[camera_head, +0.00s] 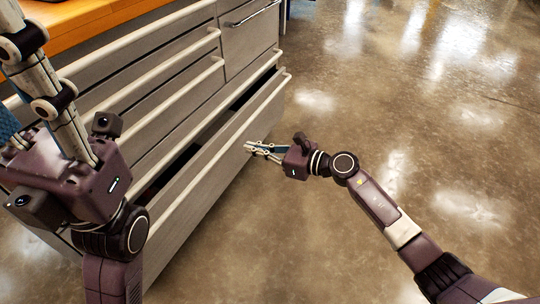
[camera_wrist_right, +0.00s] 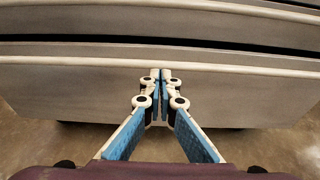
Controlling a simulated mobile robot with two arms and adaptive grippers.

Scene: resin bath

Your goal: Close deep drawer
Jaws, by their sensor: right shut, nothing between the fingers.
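The deep drawer (camera_head: 215,172) is the bottom drawer of a grey cabinet and stands partly open, with a dark gap above its front. In the right wrist view, its front panel (camera_wrist_right: 60,95) spans the picture under a pale rim. My right gripper (camera_head: 250,149) is shut and empty, its fingertips at the drawer front near its right end; in the right wrist view its fingertips (camera_wrist_right: 161,76) are together against or just before the panel. I cannot tell if they touch. My left gripper (camera_head: 35,90) is large at the left, its fingertips cut off or unclear.
Shut drawers (camera_head: 150,95) with long pale handles sit above the deep drawer. An orange-brown worktop (camera_head: 90,22) tops the cabinet. The shiny concrete floor (camera_head: 420,110) is clear to the right.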

